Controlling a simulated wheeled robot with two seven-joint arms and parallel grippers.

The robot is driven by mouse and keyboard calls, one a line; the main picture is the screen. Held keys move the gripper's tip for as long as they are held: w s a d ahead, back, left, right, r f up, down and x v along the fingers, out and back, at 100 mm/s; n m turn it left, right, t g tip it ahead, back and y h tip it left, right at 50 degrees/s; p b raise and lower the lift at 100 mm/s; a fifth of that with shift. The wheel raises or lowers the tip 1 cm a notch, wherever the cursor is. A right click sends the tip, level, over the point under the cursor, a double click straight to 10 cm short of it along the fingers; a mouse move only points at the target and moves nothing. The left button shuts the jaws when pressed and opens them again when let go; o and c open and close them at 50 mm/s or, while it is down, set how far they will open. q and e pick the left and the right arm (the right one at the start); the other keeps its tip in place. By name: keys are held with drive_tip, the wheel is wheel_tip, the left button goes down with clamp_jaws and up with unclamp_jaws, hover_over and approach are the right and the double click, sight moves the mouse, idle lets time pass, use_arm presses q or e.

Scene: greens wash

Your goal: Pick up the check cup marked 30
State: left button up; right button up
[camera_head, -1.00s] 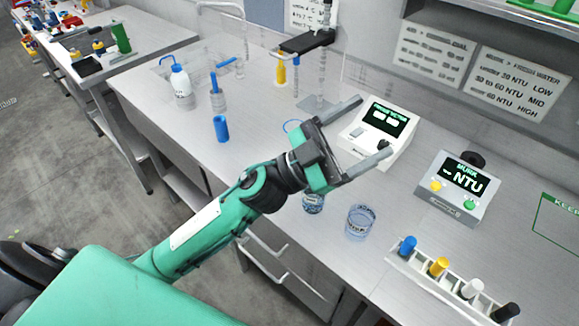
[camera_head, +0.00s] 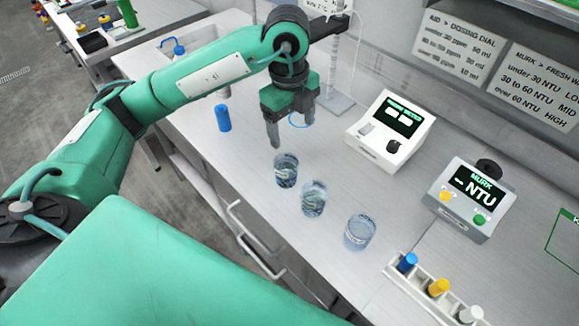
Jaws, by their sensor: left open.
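Three clear check cups stand in a slanting row on the grey bench: a far-left cup (camera_head: 286,171), a middle cup (camera_head: 314,198) and a near-right cup (camera_head: 359,232). All are upright and look bluish. Their markings are too small to read, so I cannot tell which is marked 30. My left gripper (camera_head: 292,132) is open and empty, with its fingers pointing down. It appears above and behind the far-left cup, apart from it. My right gripper is not in view.
A blue cylinder (camera_head: 223,117) stands left of my left gripper. A white tester box (camera_head: 391,127) and a grey murk meter (camera_head: 470,198) stand to the right. A white rack (camera_head: 412,289) with coloured-capped vials is at the front. The bench between cups and meter is clear.

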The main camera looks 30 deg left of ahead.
use_arm(q)
drive_tip(key=a, duration=0.1)
drive_tip(key=p, duration=0.2)
hover_over(286, 163)
drive_tip(key=s+d, duration=0.1)
drive_tip(key=s, duration=0.1)
wheel_tip(286, 163, down, 8)
drive_tip(key=shift+n+y, duration=0.3)
drive_tip(key=shift+y, duration=0.1)
drive_tip(key=f+p, duration=0.1)
drive_tip(key=f, duration=0.3)
drive_tip(key=shift+s+f+p, duration=0.2)
drive_tip(key=shift+f+p, duration=0.1)
drive_tip(key=shift+p, duration=0.1)
drive_tip(key=shift+d+f, duration=0.1)
drive_tip(key=shift+f, duration=0.25)
drive_tip(key=c, duration=1.1)
drive_tip(key=shift+r, duration=0.2)
